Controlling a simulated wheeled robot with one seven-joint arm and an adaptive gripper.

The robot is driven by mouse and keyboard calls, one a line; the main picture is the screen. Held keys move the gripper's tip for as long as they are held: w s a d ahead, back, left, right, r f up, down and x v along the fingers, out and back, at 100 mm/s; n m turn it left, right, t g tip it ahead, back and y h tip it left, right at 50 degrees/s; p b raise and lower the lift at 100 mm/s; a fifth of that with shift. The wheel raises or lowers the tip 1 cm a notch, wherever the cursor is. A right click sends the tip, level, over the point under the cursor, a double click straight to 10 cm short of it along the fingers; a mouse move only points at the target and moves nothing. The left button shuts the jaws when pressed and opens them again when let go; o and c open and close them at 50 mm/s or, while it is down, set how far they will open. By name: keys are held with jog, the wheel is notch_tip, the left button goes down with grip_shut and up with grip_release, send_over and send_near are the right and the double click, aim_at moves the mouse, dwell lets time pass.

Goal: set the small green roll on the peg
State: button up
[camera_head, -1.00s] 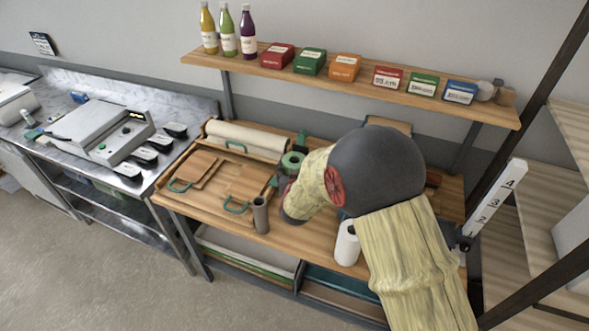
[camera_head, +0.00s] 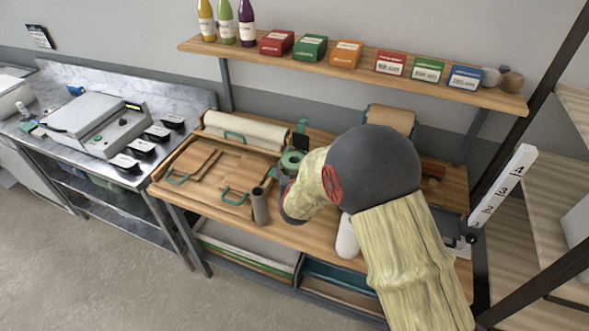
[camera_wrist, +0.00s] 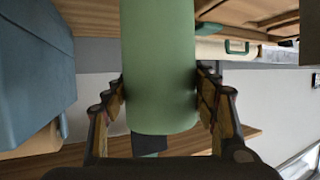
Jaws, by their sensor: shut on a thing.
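My gripper (camera_wrist: 165,112) is shut on the small green roll (camera_wrist: 160,65), with a finger on either side of it in the wrist view. In the head view, a green ring-shaped top (camera_head: 291,160) shows just beyond my wrist and looks like the end of this roll. A dark teal piece (camera_wrist: 150,144) also shows past the roll's end in the wrist view. I cannot make out the peg for certain, or whether the roll is around it.
A grey-brown cylinder (camera_head: 260,206) stands at the bench's front edge, and a white roll (camera_head: 347,238) is beside my arm. Wooden trays with teal handles (camera_head: 235,197) lie to the left. A shelf (camera_head: 330,66) with boxes and bottles runs above.

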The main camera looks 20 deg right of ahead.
jog(key=shift+f+b, duration=1.55)
jog(key=shift+f, duration=0.4)
jog(key=o, duration=1.3)
jog(key=shift+c, duration=0.2)
jog(key=o, duration=0.4)
jog(key=shift+s+f, duration=0.1)
jog(key=shift+f, duration=0.05)
jog(key=v, duration=1.2)
